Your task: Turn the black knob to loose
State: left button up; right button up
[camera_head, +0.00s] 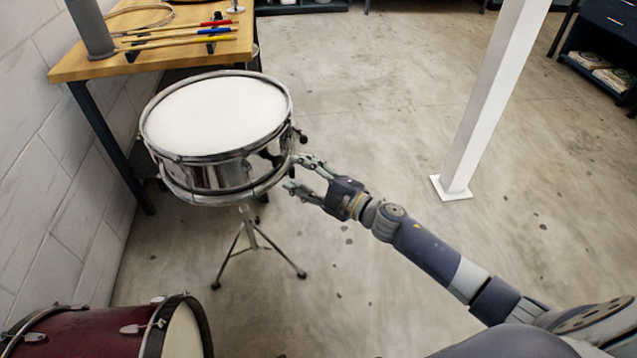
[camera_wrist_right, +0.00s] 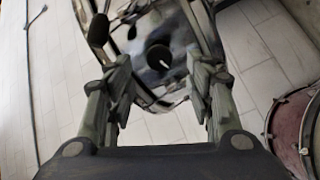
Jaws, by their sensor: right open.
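The snare drum (camera_head: 215,115) has a white head and a shiny metal shell and sits on a tripod stand (camera_head: 250,240). In the right wrist view the black knob (camera_wrist_right: 159,57) is round with a short white pointer mark and sits on the drum's shell. In the head view, dark fittings show on the right side of the shell, but I cannot make out the pointer there. My right gripper (camera_head: 298,174) is open beside the drum's right side. In the wrist view its two fingers (camera_wrist_right: 160,75) stand either side of the knob, apart from it. My left gripper is out of view.
A wooden table (camera_head: 165,55) with drumsticks and a grey cylinder stands behind the drum. A dark red drum (camera_head: 85,335) lies at the lower left. A white post (camera_head: 490,100) rises at right. Open concrete floor lies between post and drum.

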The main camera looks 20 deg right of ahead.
jog(key=v, duration=0.6)
jog(key=shift+s+d, duration=0.15)
jog(key=shift+s, duration=0.1)
